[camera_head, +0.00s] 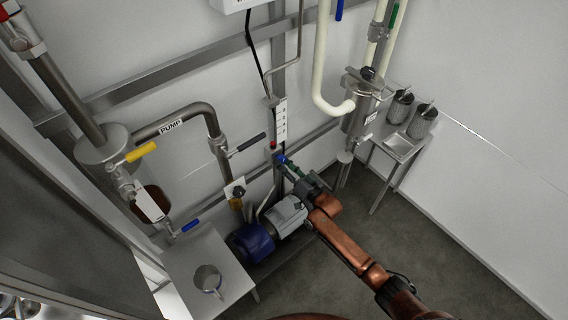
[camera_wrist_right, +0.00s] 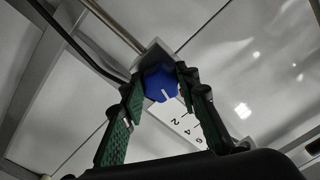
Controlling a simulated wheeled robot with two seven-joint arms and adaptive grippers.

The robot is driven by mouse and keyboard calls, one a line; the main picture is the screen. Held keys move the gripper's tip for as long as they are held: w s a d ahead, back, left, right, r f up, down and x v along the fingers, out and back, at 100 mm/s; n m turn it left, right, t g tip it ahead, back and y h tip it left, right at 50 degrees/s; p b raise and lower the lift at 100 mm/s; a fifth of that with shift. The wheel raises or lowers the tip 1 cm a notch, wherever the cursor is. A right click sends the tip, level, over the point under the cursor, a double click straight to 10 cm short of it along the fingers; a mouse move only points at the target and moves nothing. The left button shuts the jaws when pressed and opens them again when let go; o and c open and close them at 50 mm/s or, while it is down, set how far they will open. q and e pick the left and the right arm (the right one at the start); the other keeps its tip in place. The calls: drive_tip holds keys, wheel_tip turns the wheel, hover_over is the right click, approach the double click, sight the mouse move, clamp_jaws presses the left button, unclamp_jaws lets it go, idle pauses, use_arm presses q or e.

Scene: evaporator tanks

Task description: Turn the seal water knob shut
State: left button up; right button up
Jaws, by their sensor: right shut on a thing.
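The seal water knob (camera_wrist_right: 159,83) is a small blue knob with a white pointer line. It sits between the two green-padded fingers of my right gripper (camera_wrist_right: 157,92) in the wrist view, near their tips. In the head view the blue knob (camera_head: 282,159) shows at the end of my right gripper (camera_head: 289,165), which reaches it from the lower right. My right gripper is shut on the knob. A white scale plate (camera_wrist_right: 180,123) with black numbers lies just behind the knob, partly hidden by a finger. My left gripper is not in view.
A side table (camera_head: 225,257) with a metal jug is at the lower left. A stand with metal pots (camera_head: 423,120) is at the right. Pipes with coloured levers run along the wall.

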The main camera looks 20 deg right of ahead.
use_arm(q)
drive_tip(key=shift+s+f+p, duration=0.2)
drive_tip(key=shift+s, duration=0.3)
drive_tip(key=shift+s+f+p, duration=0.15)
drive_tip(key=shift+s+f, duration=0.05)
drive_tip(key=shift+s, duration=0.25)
use_arm(e)
drive_tip(key=shift+n, duration=1.6)
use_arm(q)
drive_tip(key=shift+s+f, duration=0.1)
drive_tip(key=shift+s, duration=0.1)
use_arm(e)
drive_tip(key=o, duration=1.2)
drive_tip(key=shift+c, duration=0.2)
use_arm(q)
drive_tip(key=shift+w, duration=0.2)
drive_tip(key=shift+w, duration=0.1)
use_arm(e)
drive_tip(key=v, duration=1.2)
